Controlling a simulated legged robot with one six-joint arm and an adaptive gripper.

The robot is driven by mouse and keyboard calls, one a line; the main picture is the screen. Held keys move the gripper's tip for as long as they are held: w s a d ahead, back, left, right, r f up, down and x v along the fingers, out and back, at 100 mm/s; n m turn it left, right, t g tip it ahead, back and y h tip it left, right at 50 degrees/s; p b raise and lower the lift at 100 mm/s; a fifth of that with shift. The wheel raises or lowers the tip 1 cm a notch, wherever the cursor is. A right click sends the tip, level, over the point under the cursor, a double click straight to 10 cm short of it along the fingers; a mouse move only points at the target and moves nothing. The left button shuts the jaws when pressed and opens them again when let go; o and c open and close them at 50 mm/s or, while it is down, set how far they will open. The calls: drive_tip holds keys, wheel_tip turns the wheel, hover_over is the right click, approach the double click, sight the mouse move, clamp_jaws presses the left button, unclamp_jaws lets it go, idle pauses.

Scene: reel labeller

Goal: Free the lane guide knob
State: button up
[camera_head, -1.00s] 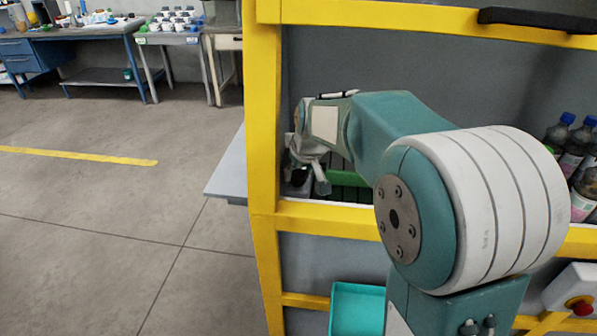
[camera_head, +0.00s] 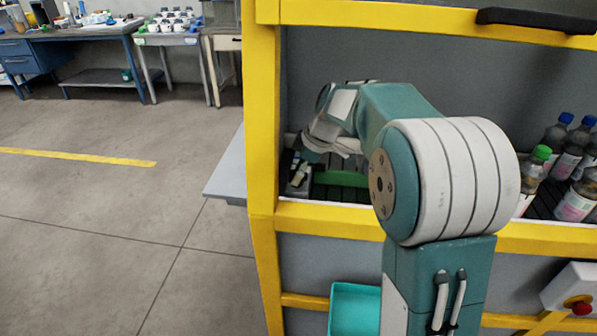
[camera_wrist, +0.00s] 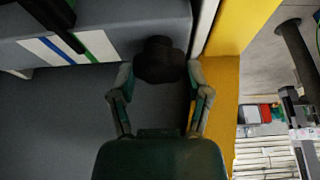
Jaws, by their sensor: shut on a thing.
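A dark round knob (camera_wrist: 160,62) shows in the wrist view, between the two fingers of my gripper (camera_wrist: 161,78). The fingers are shut on its sides. In the head view my gripper (camera_head: 299,177) reaches down inside the yellow-framed machine, near its left post. The knob cannot be made out there. A green guide bar (camera_head: 341,178) lies just right of my gripper over a dark slatted lane.
Yellow frame posts (camera_head: 263,120) and a front rail (camera_head: 330,219) bound the opening closely. Bottles (camera_head: 570,150) stand inside at the right. A teal bin (camera_head: 355,308) hangs below. A grey block with coloured stripes (camera_wrist: 80,45) is beside the knob.

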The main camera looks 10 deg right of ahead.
drive_tip(key=n+g, duration=0.1)
drive_tip(key=n, duration=0.2)
drive_tip(key=shift+w+f+n, duration=0.1)
drive_tip(key=shift+n, duration=0.3)
drive_tip(key=shift+w+n+g, duration=0.1)
drive_tip(key=shift+n+g, duration=0.8)
drive_tip(key=shift+n, duration=1)
drive_tip(key=o, duration=0.9)
drive_tip(key=shift+d, duration=0.1)
drive_tip(key=v, duration=0.7)
drive_tip(key=shift+w+d, duration=0.15)
drive_tip(key=shift+w, duration=0.05)
